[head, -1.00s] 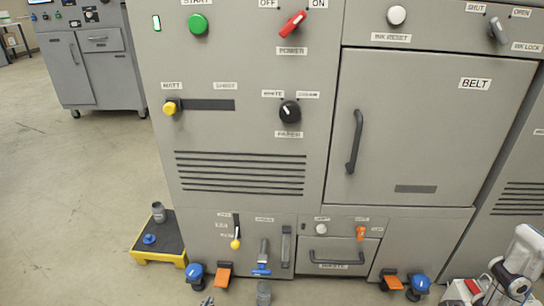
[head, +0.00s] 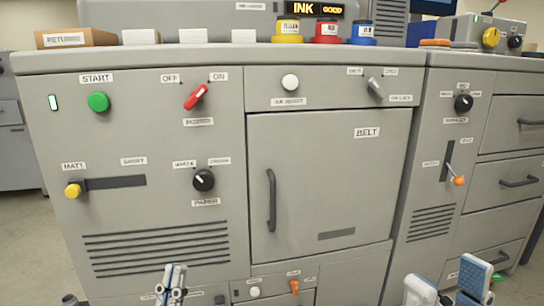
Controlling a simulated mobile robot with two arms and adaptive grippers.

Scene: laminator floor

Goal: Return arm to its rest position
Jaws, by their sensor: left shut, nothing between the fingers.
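My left gripper (head: 172,279) shows at the bottom of the head view, left of centre. Its fingers are together with nothing between them. It stands in front of the grey machine's lower panel, below the vent slots (head: 155,249). My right gripper (head: 448,284) shows at the bottom right, with its two fingers apart and nothing visible between them. It is in front of the machine's right section. The rest of both arms is out of view below.
The grey machine front (head: 330,165) fills the view, with a closed belt door (head: 325,180), a red power switch (head: 195,97) and a green start button (head: 98,102). Ink jars (head: 326,32) and a returns box (head: 75,38) stand on top. Floor shows at the far left (head: 20,240).

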